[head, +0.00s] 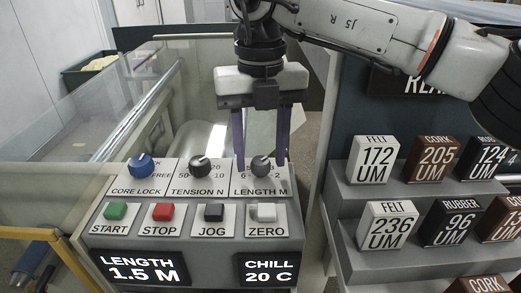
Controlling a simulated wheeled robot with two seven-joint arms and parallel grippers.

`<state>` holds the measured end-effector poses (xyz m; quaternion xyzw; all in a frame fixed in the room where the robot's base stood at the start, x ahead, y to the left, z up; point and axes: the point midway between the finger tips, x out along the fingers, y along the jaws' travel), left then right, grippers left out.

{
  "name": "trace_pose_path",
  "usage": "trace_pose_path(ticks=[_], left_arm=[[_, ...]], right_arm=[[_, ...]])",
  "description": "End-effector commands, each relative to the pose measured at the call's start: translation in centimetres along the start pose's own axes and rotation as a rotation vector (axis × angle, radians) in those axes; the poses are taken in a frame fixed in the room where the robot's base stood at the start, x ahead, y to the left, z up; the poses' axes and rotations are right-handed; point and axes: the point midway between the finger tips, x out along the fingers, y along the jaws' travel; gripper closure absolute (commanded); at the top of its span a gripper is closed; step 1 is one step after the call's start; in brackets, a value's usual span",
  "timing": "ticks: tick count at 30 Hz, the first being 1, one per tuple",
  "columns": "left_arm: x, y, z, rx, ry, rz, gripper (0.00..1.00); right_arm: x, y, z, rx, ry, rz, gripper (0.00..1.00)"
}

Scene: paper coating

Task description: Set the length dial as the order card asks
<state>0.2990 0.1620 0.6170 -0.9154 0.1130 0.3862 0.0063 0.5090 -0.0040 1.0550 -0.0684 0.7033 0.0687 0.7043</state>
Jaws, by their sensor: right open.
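The length dial (261,166) is a grey knob on a white plate marked LENGTH M, at the upper right of the control panel (197,246). My right gripper (259,156) comes down over it from above and behind. Its two purple fingers are apart, one to each side of the knob in the picture; I cannot tell if they touch it. The length display (141,270) reads 1.5 M. The fingers hide part of the dial's scale. No order card can be made out. My left gripper is not in view.
Left of the length dial are a tension knob (201,166) and a blue core lock knob (140,167). Start, stop, jog and zero buttons (266,212) sit in front. A stepped rack (347,230) with labelled blocks stands close on the right. Clear guard panels rise at left.

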Motion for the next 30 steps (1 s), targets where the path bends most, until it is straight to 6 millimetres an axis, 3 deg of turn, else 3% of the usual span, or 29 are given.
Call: trace_pose_path(ticks=[5,18,30], left_arm=[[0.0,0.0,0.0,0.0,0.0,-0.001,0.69],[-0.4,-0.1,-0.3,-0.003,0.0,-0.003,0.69],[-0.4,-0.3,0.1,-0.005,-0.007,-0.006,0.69]], right_arm=[[-1.4,0.1,0.0,0.0,-0.002,0.0,0.55],[-9.3,0.1,0.0,0.0,-0.001,0.0,0.55],[-10.3,0.0,0.0,0.0,0.0,0.001,0.55]])
